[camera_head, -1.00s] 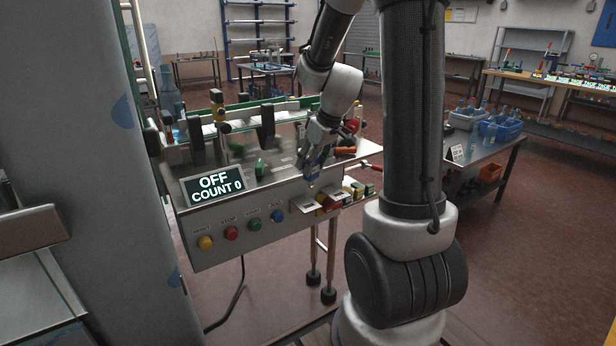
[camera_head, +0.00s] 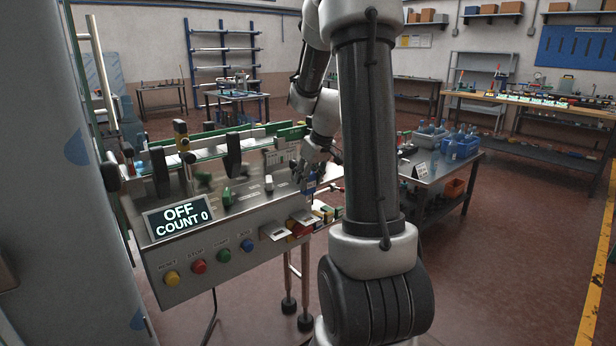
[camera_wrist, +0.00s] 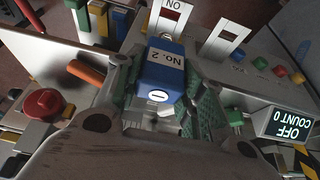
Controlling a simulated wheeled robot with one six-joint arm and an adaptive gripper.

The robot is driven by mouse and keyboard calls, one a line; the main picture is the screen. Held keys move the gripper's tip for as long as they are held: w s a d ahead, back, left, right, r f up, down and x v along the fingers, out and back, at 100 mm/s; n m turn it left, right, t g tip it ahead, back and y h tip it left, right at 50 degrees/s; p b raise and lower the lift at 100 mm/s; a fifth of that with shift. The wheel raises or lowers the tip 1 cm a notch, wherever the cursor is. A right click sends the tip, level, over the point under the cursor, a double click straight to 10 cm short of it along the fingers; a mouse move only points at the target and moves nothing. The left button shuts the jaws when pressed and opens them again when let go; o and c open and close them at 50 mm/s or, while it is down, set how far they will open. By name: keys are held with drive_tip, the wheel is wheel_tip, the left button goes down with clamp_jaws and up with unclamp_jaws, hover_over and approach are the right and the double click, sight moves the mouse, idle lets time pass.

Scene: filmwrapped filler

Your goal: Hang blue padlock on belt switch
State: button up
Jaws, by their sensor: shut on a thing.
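My gripper (camera_wrist: 165,105) is shut on the blue padlock (camera_wrist: 162,75), which has a white "No. 2" label and a keyhole facing the wrist camera. Green finger pads flank it; its shackle is mostly hidden. In the head view, the blue padlock (camera_head: 310,184) shows below my gripper (camera_head: 311,172), above the right end of the conveyor's control box. Two pale slotted plates stand out from the box front. In the wrist view, the plate marked "ON" (camera_wrist: 172,17) has a red window and lies just beyond the padlock; the other plate (camera_wrist: 222,37) is beside it. Contact cannot be told.
The control box carries a display (camera_head: 182,217) reading "OFF COUNT 0" and coloured buttons. The wrist view shows a red mushroom button (camera_wrist: 44,103), an orange handle (camera_wrist: 86,70) and coloured blocks at upper left.

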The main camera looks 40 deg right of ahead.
sight(309, 201)
drive_tip(key=shift+f, duration=4.45)
drive_tip(key=shift+f, duration=0.35)
drive_tip(key=o, duration=1.2)
drive_tip(key=shift+o, duration=0.4)
drive_tip(key=v, duration=1.2)
